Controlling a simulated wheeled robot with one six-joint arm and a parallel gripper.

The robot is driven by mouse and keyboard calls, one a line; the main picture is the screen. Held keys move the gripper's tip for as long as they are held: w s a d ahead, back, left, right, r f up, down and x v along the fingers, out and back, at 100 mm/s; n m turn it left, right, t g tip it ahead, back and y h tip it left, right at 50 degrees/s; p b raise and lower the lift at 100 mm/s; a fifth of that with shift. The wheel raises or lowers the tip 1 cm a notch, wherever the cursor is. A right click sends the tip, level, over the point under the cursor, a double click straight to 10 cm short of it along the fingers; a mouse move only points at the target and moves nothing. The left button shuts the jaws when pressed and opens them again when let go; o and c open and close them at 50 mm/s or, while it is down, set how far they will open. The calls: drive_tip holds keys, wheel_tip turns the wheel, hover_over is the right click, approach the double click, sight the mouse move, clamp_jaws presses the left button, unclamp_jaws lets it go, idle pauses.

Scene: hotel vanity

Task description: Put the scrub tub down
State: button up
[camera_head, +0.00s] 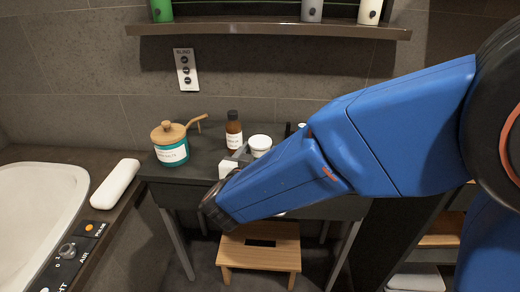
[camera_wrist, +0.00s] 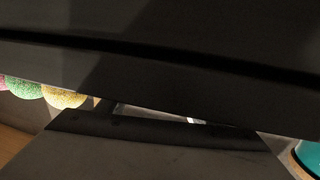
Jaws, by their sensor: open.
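A small round tub with a white lid (camera_head: 260,142), which looks like the scrub tub, stands upright on the dark vanity top (camera_head: 205,158). Its lower part is partly hidden by my blue arm. My gripper (camera_head: 238,157) is mostly hidden behind the arm, just left of the tub; its jaws are open. I cannot tell whether they are around the tub or beside it. The wrist view is mostly filled by dark surfaces, and the tub cannot be made out there.
Left of the tub stand a brown bottle (camera_head: 234,131) and a teal jar (camera_head: 171,148) with wooden lid and scoop. Coloured balls (camera_wrist: 64,95) show in the wrist view. A shelf (camera_head: 270,30) hangs above. A wooden stool (camera_head: 260,250) stands below; a bath (camera_head: 35,210) is at left.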

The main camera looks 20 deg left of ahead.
drive_tip(key=shift+c, duration=0.3)
drive_tip(key=c, duration=0.9)
drive_tip(key=shift+r, duration=0.1)
